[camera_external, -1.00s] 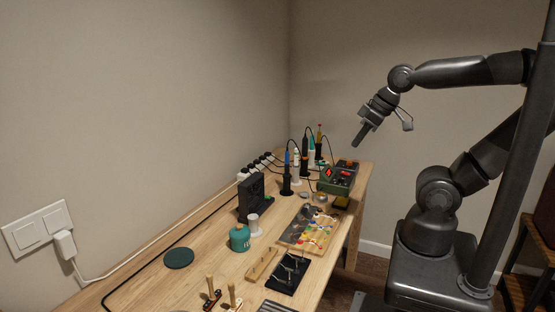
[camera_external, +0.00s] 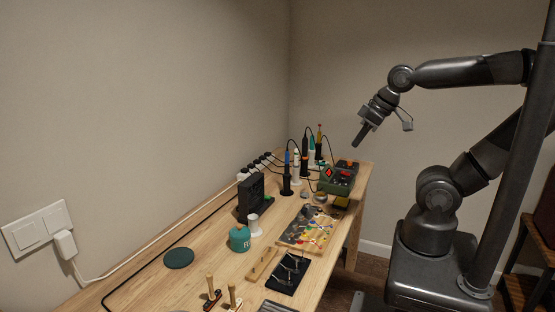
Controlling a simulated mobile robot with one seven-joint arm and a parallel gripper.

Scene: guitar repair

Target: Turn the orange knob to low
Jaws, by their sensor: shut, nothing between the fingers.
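A green and black soldering station (camera_external: 336,180) with red lit parts on its face stands near the far right end of the workbench. Another dark unit with an orange-red part (camera_external: 346,165) stands just behind it. Single knobs are too small to make out, so I cannot tell which is the orange knob or how it is set. My gripper (camera_external: 358,143) is shut and empty. It points down and to the left, in the air above and to the right of the station, apart from it.
Soldering irons in stands (camera_external: 287,178) and their cables stand left of the station. A board with coloured parts (camera_external: 310,228), a black box (camera_external: 250,197), a teal pot (camera_external: 239,238) and a green disc (camera_external: 179,258) lie nearer on the workbench (camera_external: 215,225). The air around my gripper is clear.

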